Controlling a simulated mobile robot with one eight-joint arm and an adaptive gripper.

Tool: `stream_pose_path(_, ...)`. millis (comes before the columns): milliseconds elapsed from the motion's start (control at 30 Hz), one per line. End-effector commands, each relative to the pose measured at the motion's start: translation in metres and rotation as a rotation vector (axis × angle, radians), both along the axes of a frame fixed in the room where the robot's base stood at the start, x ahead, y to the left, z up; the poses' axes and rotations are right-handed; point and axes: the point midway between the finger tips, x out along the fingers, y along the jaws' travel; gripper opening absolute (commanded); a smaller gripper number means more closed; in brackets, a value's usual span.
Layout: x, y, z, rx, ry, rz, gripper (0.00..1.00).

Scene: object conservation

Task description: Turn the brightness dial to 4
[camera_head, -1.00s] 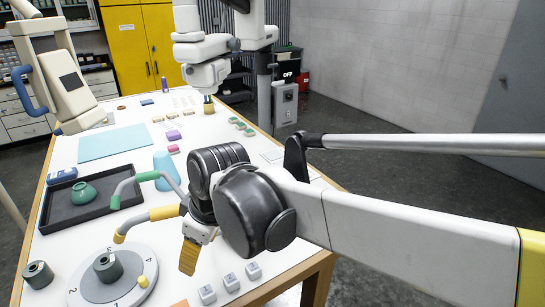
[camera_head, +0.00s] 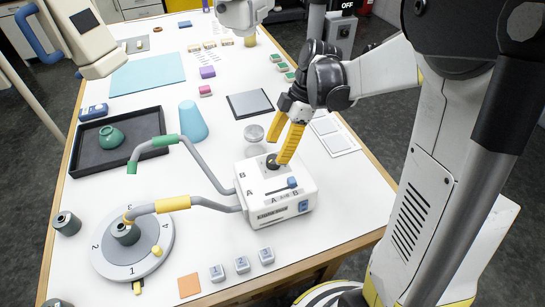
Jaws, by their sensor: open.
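A white lamp box (camera_head: 262,206) with two gooseneck arms stands at the table's near right. A small dark knob (camera_head: 271,163) sits on its top; any numbers around it are too small to read. My gripper (camera_head: 279,150) has its yellow fingers open and pointing down at this knob. One finger is close to the knob's right side; I cannot tell whether it touches. Letters A and B and a blue slider (camera_head: 292,183) are also on the box. A grey round plate (camera_head: 106,262) at the left carries large digits, including 1, 2 and 4.
A yellow-tipped gooseneck (camera_head: 173,204) reaches over the round plate, and a green-tipped one (camera_head: 165,141) bends near the black tray (camera_head: 86,160). A clear small dish (camera_head: 254,133) and a dark square pad (camera_head: 250,103) lie behind the box. Small grey blocks (camera_head: 242,265) line the front.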

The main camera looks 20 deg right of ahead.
Motion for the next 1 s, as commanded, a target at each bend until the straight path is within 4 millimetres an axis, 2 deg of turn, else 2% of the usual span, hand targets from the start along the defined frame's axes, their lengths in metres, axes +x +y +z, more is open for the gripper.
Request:
stream_pose_path(100,-0.001,0.008,-0.021,0.000,0.000,0.000,0.58)
stream_pose_path(233,-0.001,0.014,-0.034,0.000,0.000,0.000,0.58)
stream_pose_path(600,-0.002,0.017,-0.039,0.000,0.000,-0.002,0.58)
stream_pose_path(633,-0.002,0.017,-0.039,0.000,0.000,-0.002,0.54)
stream_pose_path(800,-0.002,0.017,-0.039,0.000,0.000,-0.002,0.04)
stream_pose_path(1000,-0.002,0.016,-0.039,-0.001,0.000,-0.002,0.04)
